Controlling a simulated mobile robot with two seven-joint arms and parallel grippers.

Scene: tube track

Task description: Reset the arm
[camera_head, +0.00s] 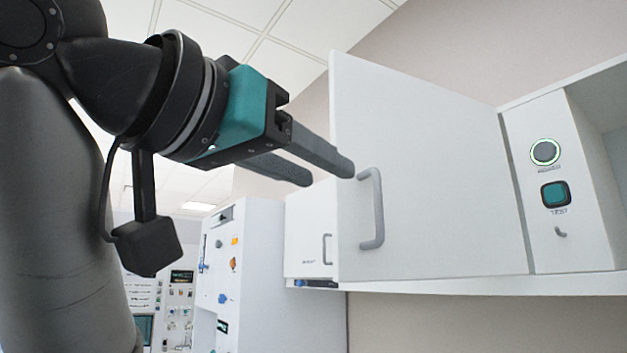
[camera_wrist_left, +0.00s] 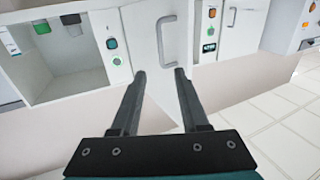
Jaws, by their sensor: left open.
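My left gripper (camera_head: 330,172) reaches in from the left in the head view, with a teal body and two dark grey fingers. The fingers are apart with nothing between them. The gripper also shows in the left wrist view (camera_wrist_left: 160,74), its fingers pointing toward a white cabinet door (camera_head: 430,180). The door's grey handle (camera_head: 372,208) is close to the near fingertip in the head view. In the wrist view the handle (camera_wrist_left: 166,38) lies beyond the fingertips, and I see no grip on it. My right gripper is in neither view.
A control panel with a green-ringed button (camera_head: 545,152) and a teal button (camera_head: 555,194) is right of the door. A smaller white cabinet (camera_head: 311,230) and a tall white unit (camera_head: 262,285) stand further back. An open compartment (camera_wrist_left: 68,45) holds several small items.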

